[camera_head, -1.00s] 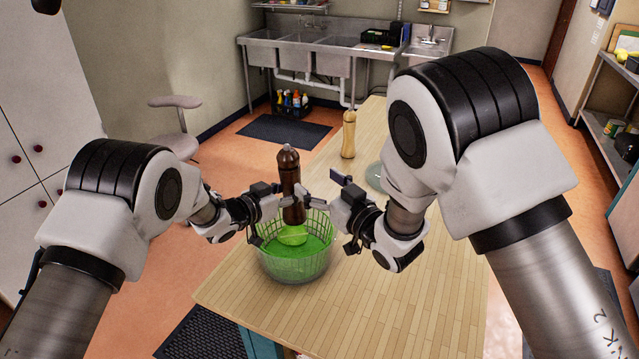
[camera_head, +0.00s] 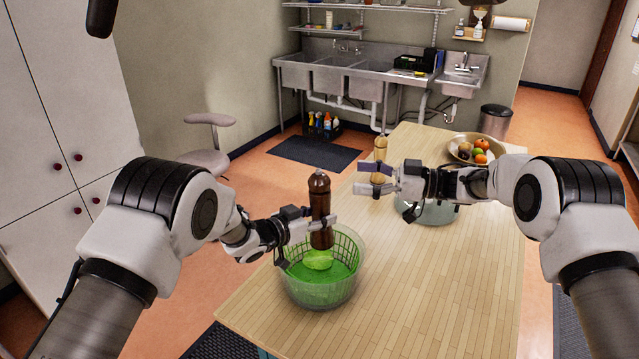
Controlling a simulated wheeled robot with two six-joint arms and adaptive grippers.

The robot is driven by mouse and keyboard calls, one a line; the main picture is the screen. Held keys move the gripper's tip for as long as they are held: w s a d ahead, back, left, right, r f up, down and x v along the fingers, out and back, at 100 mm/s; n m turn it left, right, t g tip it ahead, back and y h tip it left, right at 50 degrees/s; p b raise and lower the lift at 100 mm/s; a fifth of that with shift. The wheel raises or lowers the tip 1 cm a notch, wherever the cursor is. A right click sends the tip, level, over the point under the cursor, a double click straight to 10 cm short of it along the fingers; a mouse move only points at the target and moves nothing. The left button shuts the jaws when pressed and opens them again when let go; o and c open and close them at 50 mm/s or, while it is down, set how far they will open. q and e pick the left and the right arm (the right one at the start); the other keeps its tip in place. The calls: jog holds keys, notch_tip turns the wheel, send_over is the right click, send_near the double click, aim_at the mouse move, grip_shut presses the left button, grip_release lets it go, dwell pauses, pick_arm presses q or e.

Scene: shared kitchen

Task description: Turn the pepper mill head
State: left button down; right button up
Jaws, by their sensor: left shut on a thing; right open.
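A dark brown pepper mill (camera_head: 319,204) stands upright above a green salad basket (camera_head: 348,285) near the table's left edge. My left gripper (camera_head: 320,222) is shut around the body of the mill; its head is uncovered. My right gripper (camera_head: 366,177) is open and apart from the dark mill, up and to the right of it. A light wooden mill (camera_head: 380,148) shows behind my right gripper's fingers, which partly cover it. I cannot tell whether they touch it.
A glass bowl (camera_head: 432,212) sits on the table (camera_head: 430,285) under my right gripper. A fruit bowl (camera_head: 455,152) stands at the back right. The table's front and right are clear. Green lettuce (camera_head: 319,260) lies in the basket.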

aim_at(318, 183)
jog(key=shift+m+t, duration=0.3)
jog(key=shift+m, duration=0.2)
jog(key=w+a+f, duration=0.1)
jog(key=a, duration=0.2)
jog(key=w+a+f, duration=0.1)
jog(key=a, duration=0.2)
jog(key=a+f, duration=0.1)
jog(key=a, duration=0.3)
jog(key=shift+w, duration=0.4)
jog(key=shift+d, duration=0.1)
jog(key=c, duration=1.2)
